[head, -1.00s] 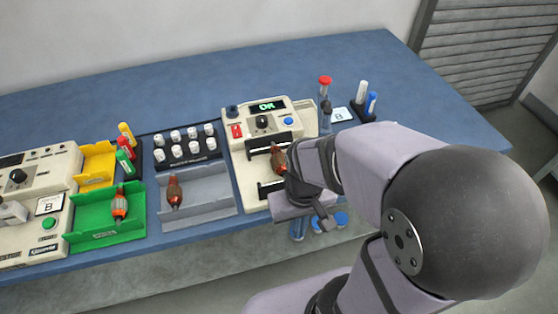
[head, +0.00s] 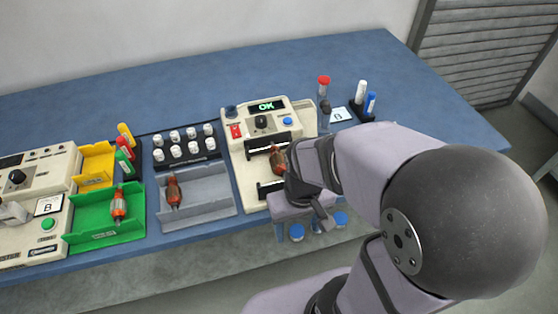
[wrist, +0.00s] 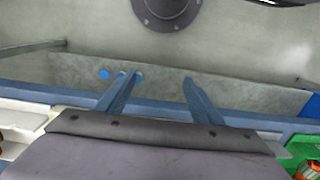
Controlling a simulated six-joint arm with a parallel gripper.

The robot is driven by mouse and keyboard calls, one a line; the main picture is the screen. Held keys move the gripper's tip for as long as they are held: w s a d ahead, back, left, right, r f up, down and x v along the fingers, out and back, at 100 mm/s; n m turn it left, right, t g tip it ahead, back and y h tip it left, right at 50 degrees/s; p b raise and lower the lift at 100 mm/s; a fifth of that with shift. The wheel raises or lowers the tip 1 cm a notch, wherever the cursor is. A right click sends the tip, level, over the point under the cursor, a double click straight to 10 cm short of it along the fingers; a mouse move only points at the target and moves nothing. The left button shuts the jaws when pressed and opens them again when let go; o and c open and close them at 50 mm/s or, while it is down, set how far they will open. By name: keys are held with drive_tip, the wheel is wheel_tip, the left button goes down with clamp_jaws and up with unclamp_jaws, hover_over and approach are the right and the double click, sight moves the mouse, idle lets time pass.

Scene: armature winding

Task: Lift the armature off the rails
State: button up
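The armature (head: 278,159), dark with reddish-orange windings, lies across the black rails (head: 270,188) of the beige tester (head: 247,186). My arm partly hides its right side. My gripper (head: 298,226) is in front of the tester at the table's front edge, apart from the armature. In the wrist view the two blue-grey fingers of my gripper (wrist: 160,80) stand wide apart with nothing between them.
Left of the tester is a grey tray (head: 212,205) holding another armature (head: 173,191). Further left, a green bin (head: 77,222) holds one more, beside a yellow bin (head: 93,168). A black rack (head: 160,152) of white-capped spools stands behind the grey tray. Red-capped and marker-like items stand right.

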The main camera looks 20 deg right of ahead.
drive_tip(key=shift+f, duration=0.1)
drive_tip(key=m+t+h+p, duration=0.4)
drive_tip(key=m+t+h, duration=0.1)
drive_tip(key=m, duration=3)
approach(276, 159)
drive_tip(key=x, duration=0.4)
drive_tip(key=shift+b+x, duration=0.7)
drive_tip(key=shift+x, duration=2.75)
drive_tip(key=shift+s, duration=0.1)
drive_tip(key=shift+c, duration=0.6)
